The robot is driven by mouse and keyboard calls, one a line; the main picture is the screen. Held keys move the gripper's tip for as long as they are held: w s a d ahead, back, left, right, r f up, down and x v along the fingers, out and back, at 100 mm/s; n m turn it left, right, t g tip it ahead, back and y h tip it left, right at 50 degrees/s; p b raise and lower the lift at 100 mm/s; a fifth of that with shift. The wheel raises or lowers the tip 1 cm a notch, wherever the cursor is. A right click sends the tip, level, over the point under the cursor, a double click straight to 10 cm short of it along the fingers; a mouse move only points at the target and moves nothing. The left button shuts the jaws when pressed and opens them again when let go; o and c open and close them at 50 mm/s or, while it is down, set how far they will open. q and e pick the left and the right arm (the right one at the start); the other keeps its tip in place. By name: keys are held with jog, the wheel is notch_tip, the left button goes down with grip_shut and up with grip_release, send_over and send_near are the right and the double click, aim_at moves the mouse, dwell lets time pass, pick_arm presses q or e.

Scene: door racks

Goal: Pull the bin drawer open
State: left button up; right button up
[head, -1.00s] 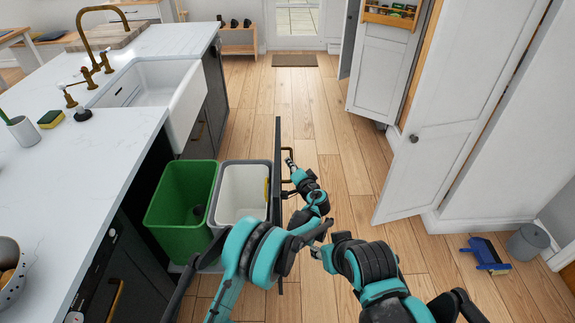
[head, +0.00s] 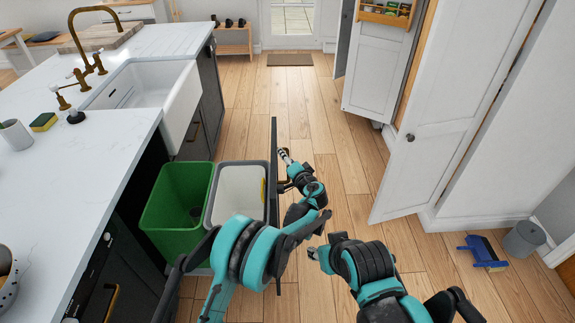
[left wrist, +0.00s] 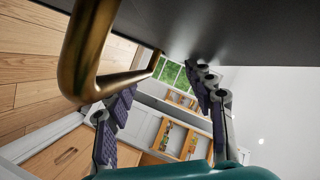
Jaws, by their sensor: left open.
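The bin drawer stands pulled out from the dark cabinet, with a green bin (head: 176,212) and a white bin (head: 240,192) showing in it. Its dark front panel (head: 274,150) is seen nearly edge-on. My left gripper (head: 285,155) is at the outer side of this panel. In the left wrist view the brass handle (left wrist: 85,60) projects from the dark panel (left wrist: 240,30). My left fingers (left wrist: 158,82) are spread, with the far end of the handle near the gap between them; they are not closed on it. My right gripper (head: 314,256) is low over the floor, away from the handle; its jaws are unclear.
The white counter (head: 70,190) with a sink (head: 150,90) is on the left. An open white door (head: 420,150) stands on the right. A blue dustpan (head: 481,251) and a grey bucket (head: 524,239) lie on the floor at right. The wood floor ahead is clear.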

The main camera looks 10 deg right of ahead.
pick_arm(q)
jog(key=r, duration=0.6)
jog(key=shift+s+r, duration=0.2)
jog(key=shift+s, duration=0.2)
jog(key=shift+w+r, duration=0.25)
jog(key=shift+r, duration=0.1)
